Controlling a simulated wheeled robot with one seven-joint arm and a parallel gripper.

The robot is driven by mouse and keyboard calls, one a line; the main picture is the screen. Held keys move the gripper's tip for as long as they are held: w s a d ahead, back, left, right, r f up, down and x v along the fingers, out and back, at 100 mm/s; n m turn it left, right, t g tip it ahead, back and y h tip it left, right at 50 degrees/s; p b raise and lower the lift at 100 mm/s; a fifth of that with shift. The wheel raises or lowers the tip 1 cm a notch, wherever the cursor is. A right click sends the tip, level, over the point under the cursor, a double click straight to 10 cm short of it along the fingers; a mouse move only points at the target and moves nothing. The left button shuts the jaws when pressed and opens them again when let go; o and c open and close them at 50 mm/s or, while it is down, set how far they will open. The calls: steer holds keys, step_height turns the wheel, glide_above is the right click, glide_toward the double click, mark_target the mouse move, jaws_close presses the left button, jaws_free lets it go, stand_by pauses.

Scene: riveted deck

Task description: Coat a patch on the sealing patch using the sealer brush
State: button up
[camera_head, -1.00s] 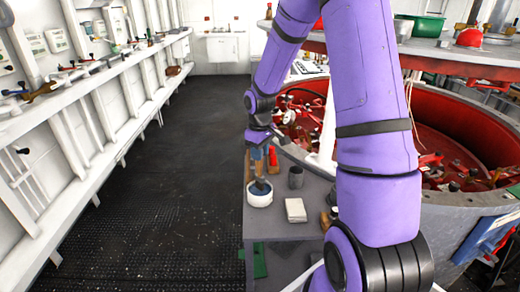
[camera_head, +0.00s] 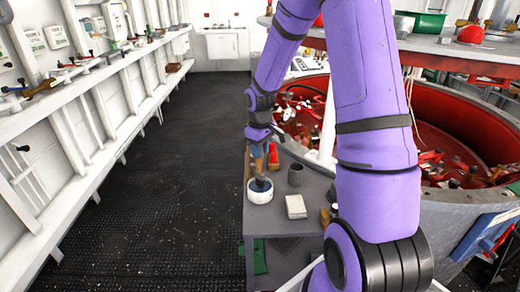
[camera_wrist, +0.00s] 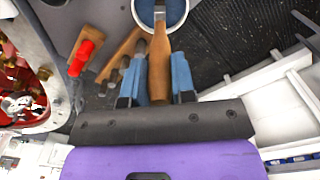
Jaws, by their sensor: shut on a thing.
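The pot also shows at the top of the wrist view (camera_wrist: 140,20), cut off by the edge; the bristles are hidden. A pale flat rectangular block (camera_head: 296,206) lies right of the pot. I cannot tell whether it is the sealing patch.
A red-handled tool (camera_wrist: 82,57) and wooden-handled pieces (camera_wrist: 122,52) lie beside the gripper. A large red-lined round tank (camera_head: 450,130) is to the right. The dark floor (camera_head: 160,200) on the left is clear.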

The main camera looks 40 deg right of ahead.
steer(key=shift+f, duration=0.4)
stand_by(1.2)
steer(key=shift+r, duration=3.55)
steer(key=shift+a, duration=0.1)
